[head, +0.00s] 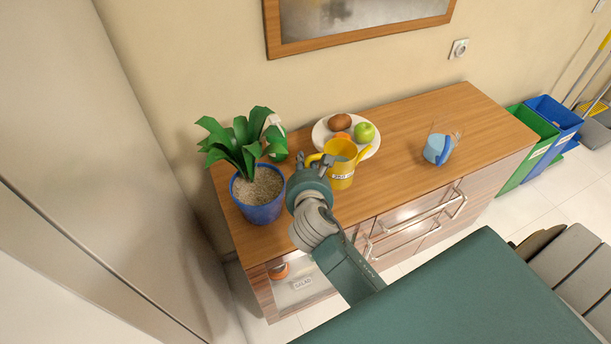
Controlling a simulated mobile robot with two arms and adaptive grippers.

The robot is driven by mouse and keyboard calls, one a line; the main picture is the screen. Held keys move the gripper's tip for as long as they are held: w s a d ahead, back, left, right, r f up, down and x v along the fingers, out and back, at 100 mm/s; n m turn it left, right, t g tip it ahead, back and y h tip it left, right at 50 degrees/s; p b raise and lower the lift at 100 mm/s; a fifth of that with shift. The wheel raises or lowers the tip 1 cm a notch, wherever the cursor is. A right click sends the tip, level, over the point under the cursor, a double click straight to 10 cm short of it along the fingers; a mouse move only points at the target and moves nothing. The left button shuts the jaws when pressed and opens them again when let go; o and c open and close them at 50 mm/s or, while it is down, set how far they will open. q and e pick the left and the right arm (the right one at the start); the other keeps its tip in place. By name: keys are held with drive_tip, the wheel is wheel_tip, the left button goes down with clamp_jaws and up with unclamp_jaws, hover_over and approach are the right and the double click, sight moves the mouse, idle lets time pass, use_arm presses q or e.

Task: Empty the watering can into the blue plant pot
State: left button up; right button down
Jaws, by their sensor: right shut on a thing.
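A yellow watering can (341,167) stands or hangs upright over the wooden cabinet top, in front of a plate. Its spout points to the right. My right gripper (319,162) is at the can's left side, shut on it at the handle; the fingers are partly hidden by my wrist. I cannot tell whether the can touches the cabinet top. The blue plant pot (262,208) stands to the left of the gripper, at the cabinet's left end, with pale soil and a green leafy plant (240,142). My left gripper is not in view.
A white plate (321,134) with fruit lies behind the can. A green and white bottle (276,140) stands behind the pot. A clear and blue container (438,148) stands to the right. The cabinet top (405,115) is clear between. Green and blue bins (551,118) stand at right.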

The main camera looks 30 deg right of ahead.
wheel_tip(320, 180, up, 9)
drive_tip(key=shift+w+r, duration=0.1)
drive_tip(key=shift+r, duration=0.55)
drive_tip(key=shift+r+p, duration=0.9)
drive_tip(key=shift+p, duration=0.75)
wheel_tip(320, 180, up, 3)
drive_tip(key=p, duration=0.5)
